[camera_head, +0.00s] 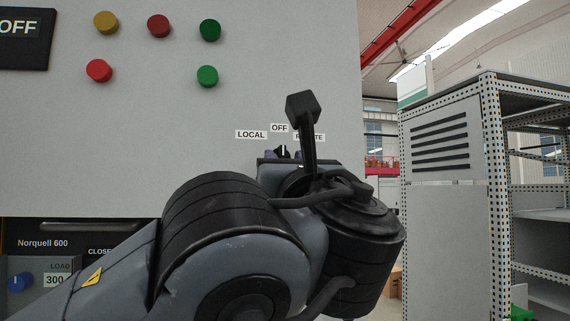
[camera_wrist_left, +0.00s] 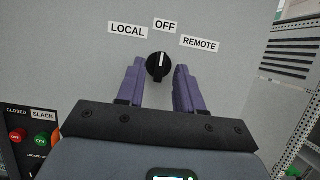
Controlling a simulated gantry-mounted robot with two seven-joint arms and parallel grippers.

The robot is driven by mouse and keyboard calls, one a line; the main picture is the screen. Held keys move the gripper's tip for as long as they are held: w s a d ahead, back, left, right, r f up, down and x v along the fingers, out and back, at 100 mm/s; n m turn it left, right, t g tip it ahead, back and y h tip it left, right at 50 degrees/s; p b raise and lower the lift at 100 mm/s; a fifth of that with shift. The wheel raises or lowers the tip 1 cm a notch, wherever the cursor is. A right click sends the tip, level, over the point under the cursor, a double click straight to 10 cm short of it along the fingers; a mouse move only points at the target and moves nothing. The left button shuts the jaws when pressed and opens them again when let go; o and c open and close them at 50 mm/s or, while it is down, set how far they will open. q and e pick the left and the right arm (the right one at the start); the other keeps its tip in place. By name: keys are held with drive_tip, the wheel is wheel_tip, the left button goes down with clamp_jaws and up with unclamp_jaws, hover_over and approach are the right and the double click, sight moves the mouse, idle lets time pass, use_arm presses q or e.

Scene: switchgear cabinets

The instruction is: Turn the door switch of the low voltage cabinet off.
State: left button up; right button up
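The door switch is a small black round knob (camera_wrist_left: 157,68) with a white pointer line, on the grey cabinet door. LOCAL, OFF and REMOTE labels arc above it, and the white line points up towards OFF. In the head view the knob (camera_head: 283,151) is partly hidden behind my left arm. My left gripper (camera_wrist_left: 160,66) is open, with one purple finger on each side of the knob. A gap shows between the knob and the right finger; the left fingertip is very close to it, and I cannot tell whether it touches. My right gripper is not in view.
Yellow, red and green push buttons (camera_head: 158,26) sit higher on the door. A breaker panel with a blue LOAD dial (camera_head: 20,281) is at lower left. A perforated metal rack (camera_head: 450,230) stands to the right, apart from the cabinet.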

use_arm(q)
drive_tip(key=b+v, duration=0.3)
drive_tip(key=v, duration=0.6)
drive_tip(key=shift+s, duration=0.3)
